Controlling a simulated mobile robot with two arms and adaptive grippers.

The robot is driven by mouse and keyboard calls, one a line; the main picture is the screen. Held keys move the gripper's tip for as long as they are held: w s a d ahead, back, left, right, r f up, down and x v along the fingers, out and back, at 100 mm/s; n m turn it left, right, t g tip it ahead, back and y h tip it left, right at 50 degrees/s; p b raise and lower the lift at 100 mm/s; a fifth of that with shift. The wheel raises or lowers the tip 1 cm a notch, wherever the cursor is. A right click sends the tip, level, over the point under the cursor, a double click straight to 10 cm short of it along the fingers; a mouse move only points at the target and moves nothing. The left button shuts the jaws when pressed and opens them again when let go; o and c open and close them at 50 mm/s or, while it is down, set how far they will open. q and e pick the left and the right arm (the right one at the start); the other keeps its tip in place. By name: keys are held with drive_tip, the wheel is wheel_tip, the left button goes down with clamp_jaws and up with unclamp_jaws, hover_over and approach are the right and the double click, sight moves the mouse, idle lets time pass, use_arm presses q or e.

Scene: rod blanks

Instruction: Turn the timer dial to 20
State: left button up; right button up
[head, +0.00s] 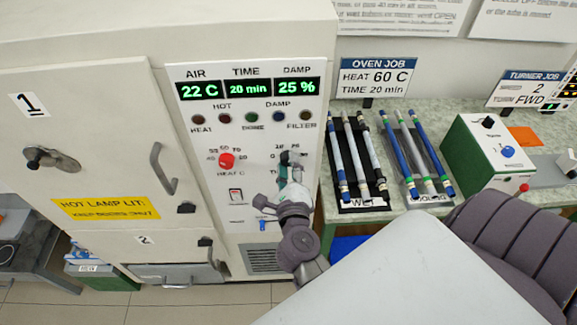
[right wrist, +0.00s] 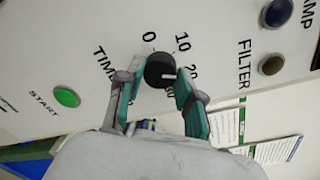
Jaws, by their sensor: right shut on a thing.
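The timer dial (right wrist: 160,70) is a round black knob on the white panel, marked 0, 10, 20 and more around it. Its white pointer line points right, toward the 20 mark. My right gripper (right wrist: 155,84) is shut on the dial, with teal fingertips on either side. In the head view, my right gripper (head: 290,159) reaches up to the panel and hides most of the dial. The time display (head: 247,89) reads 20 min. My left gripper is not in view.
A green start button (right wrist: 67,97) is near the dial.

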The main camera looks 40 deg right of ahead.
sight(287, 125)
idle(0.3)
drive_tip(key=o, duration=1.2)
drive_tip(key=shift+c, duration=0.2)
drive_tip(key=shift+r, duration=0.1)
wheel_tip(287, 125, up, 10)
drive_tip(key=shift+s+d+f, duration=0.1)
drive_tip(key=shift+s+f, duration=0.05)
drive_tip(key=shift+w, duration=0.2)
